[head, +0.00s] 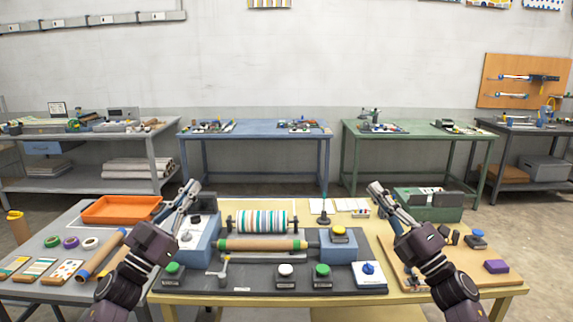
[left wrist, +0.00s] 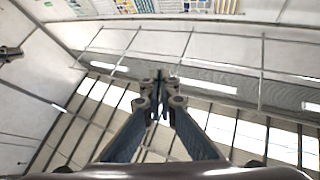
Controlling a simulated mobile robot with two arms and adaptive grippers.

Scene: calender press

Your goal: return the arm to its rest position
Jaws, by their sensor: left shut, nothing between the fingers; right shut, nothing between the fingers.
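My left gripper (head: 190,190) is raised over the left part of the front table, beside the blue-grey end housing of the calender press. It points up and away from me. The left wrist view shows its two fingers closed together (left wrist: 160,85), with nothing between them and the ceiling behind. My right gripper (head: 376,190) is raised over the right part of the table, also pointing up, shut and empty.
An orange tray (head: 121,210) sits on the grey table at left, near tape rolls (head: 71,242) and tan tubes. Push buttons and a blue knob (head: 369,268) line the press front. A green box (head: 428,205) stands at right. Workbenches (head: 255,133) stand along the back wall, beyond open floor.

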